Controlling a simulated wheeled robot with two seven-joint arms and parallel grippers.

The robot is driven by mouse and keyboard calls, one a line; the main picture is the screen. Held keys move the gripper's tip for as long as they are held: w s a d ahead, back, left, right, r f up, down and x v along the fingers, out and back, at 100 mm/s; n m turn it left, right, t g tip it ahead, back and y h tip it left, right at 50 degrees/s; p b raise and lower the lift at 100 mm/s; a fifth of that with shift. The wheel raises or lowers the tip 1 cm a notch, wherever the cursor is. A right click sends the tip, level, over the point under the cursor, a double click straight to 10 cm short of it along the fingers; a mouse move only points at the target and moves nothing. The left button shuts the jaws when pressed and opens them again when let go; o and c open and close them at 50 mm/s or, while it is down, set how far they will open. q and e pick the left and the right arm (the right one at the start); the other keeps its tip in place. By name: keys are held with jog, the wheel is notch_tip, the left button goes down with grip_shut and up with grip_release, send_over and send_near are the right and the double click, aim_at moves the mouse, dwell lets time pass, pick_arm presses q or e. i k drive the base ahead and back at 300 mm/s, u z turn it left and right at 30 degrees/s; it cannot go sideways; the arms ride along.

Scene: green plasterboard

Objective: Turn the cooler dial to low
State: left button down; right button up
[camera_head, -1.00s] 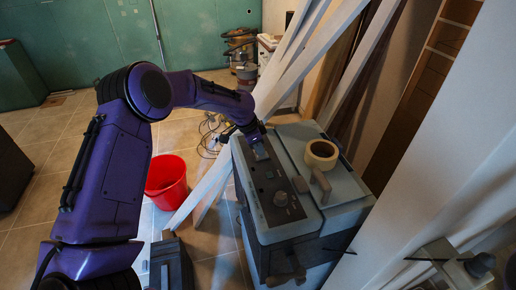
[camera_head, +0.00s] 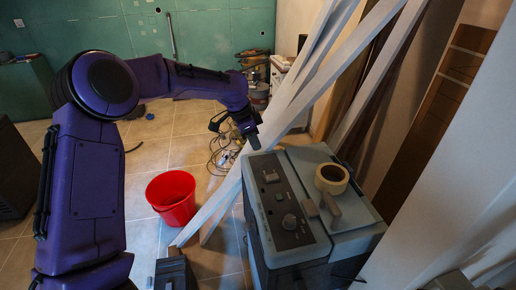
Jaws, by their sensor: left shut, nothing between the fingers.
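The cooler (camera_head: 349,240) is a grey-blue box with a dark control panel on its top left. I cannot read the dial's setting. My left gripper (camera_head: 254,141) is shut and empty. It shows just beyond the panel's far edge, apart from the dial. My right gripper is not in view.
A tape roll (camera_head: 331,178) lies on the cooler's lid near a grey handle (camera_head: 331,205). Pale leaning boards (camera_head: 299,97) stand close behind the cooler. A red bucket (camera_head: 172,197) stands on the tiled floor to the left, with cables (camera_head: 224,152) beyond it.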

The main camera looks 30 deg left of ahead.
aim_at(289, 224)
jog(key=k, duration=1)
